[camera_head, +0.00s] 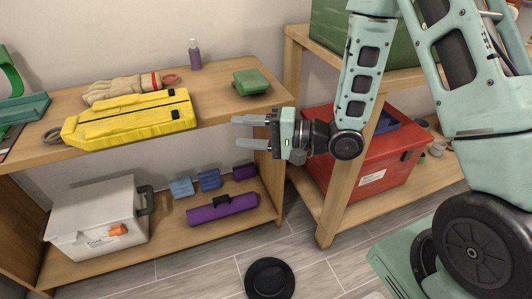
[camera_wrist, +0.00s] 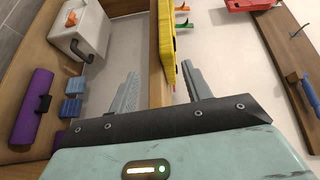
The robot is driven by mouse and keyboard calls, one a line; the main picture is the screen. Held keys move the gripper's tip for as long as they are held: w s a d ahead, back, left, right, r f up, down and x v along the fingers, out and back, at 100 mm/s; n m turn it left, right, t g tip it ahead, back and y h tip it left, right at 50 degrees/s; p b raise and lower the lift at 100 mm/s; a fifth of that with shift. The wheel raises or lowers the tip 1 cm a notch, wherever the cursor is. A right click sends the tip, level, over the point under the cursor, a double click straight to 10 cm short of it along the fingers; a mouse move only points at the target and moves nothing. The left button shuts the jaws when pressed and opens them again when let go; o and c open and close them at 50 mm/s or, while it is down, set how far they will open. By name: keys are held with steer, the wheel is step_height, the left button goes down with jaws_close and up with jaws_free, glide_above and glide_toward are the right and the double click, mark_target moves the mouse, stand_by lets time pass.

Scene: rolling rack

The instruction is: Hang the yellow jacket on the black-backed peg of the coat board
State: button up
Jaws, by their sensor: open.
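The yellow jacket (camera_head: 130,117) lies folded on the top shelf of the wooden rack, with a grey loop (camera_head: 52,136) at its left end. In the wrist view the jacket (camera_wrist: 166,45) is seen edge-on beyond the fingers. My gripper (camera_head: 242,130) is open and empty, off the shelf's right front corner, to the right of the jacket and apart from it. Its fingers also show in the wrist view (camera_wrist: 159,80). A wooden board (camera_wrist: 285,55) on the wall, likely the coat board, carries a blue peg (camera_wrist: 305,88). I cannot make out a black-backed peg.
The top shelf also holds gloves (camera_head: 120,88), a purple bottle (camera_head: 195,55) and a green case (camera_head: 251,81). Below are a white box (camera_head: 95,220) and a purple roll (camera_head: 222,208). A red box (camera_head: 370,165) stands on the right rack; a black hat-like object (camera_head: 269,279) lies on the floor.

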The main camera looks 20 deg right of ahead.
steer(key=s+a+r+n+g+h, duration=0.1)
steer(key=s+r+n+g+h, duration=0.1)
steer(key=s+n+g+h, duration=0.65)
steer(key=s+a+r+n+g+h, duration=0.15)
steer(key=s+n+h, duration=0.4)
steer(key=s, duration=0.85)
step_height(320, 180, up, 27)
steer(key=d+p, duration=0.1)
steer(key=p, duration=2.6)
steer(key=shift+s+r+m+t, duration=0.2)
steer(key=shift+s+m+t, duration=0.05)
steer(key=shift+m+t, duration=0.15)
